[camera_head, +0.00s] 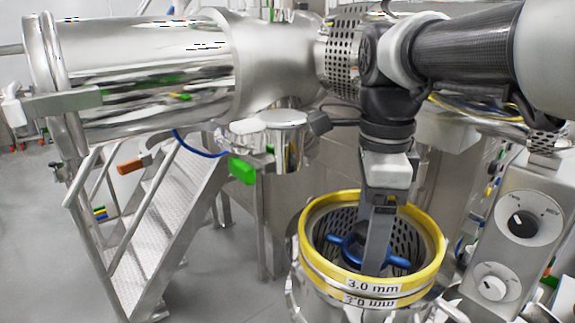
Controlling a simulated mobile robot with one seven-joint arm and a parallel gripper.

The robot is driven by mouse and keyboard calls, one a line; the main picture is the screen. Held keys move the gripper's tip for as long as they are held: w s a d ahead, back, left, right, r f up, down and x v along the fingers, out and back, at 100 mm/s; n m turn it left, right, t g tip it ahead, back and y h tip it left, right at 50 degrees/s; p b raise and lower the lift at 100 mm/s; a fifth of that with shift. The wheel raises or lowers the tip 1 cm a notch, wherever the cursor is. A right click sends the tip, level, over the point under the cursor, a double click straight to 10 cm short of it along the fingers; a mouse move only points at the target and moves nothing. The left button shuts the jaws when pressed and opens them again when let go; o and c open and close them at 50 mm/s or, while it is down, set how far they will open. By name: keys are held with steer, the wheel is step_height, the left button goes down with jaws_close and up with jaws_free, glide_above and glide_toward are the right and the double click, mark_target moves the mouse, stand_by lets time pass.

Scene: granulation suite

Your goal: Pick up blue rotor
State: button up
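The blue rotor (347,249) sits low inside a perforated metal sieve basket (417,223) with a yellow rim labelled "3.0 mm". Parts of the rotor show on both sides of my gripper (374,268), and its middle is hidden behind the gripper. My gripper points straight down into the basket, with its fingers reaching the height of the rotor. The fingers overlap in this view, so I cannot tell whether they are open, shut, or touching the rotor.
A control panel with two dials (522,223) stands close on the right. A large steel cylinder (150,60) lies behind on the left, above metal steps (160,225) with handrails. The yellow rim surrounds my gripper. Grey floor is clear between steps and basket.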

steer(key=shift+f, duration=0.3)
steer(key=c, duration=1.4)
steer(key=shift+r, duration=0.1)
